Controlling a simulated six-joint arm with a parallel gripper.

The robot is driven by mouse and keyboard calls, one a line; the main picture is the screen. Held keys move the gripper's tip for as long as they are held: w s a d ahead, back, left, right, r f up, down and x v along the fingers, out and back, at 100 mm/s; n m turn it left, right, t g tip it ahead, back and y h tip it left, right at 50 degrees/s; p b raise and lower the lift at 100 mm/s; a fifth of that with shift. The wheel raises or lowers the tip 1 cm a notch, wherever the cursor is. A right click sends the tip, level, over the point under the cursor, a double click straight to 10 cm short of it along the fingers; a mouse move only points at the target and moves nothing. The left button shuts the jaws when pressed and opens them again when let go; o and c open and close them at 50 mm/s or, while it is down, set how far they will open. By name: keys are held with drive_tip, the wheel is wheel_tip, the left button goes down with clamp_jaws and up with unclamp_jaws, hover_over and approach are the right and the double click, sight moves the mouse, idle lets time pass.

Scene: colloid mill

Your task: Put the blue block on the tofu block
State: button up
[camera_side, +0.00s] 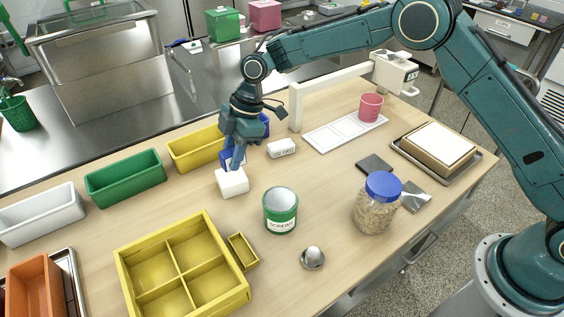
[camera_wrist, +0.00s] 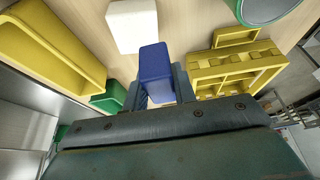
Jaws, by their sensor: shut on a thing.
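My gripper (camera_side: 237,160) points down over the table, shut on the blue block (camera_wrist: 155,65). In the wrist view the blue block is between the two fingers of my gripper (camera_wrist: 157,82). In the side view the blue block (camera_side: 227,157) is partly hidden by a finger. The tofu block (camera_side: 232,183) is white and sits on the table just below and in front of the blue block. The tofu block (camera_wrist: 132,25) also shows in the wrist view, beyond the blue block and to its left. I cannot tell the exact height between them.
A yellow bin (camera_side: 195,150) and a blue bin (camera_side: 264,126) stand behind. A green can (camera_side: 281,212) is at the right front, and a divided yellow tray (camera_side: 182,262) at the left front. A small white labelled box (camera_side: 281,148) lies to the right.

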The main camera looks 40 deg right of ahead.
sight(237, 182)
drive_tip(key=shift+f, duration=2.8)
drive_tip(key=shift+f, duration=0.1)
drive_tip(key=o, duration=1)
drive_tip(key=v, duration=1.2)
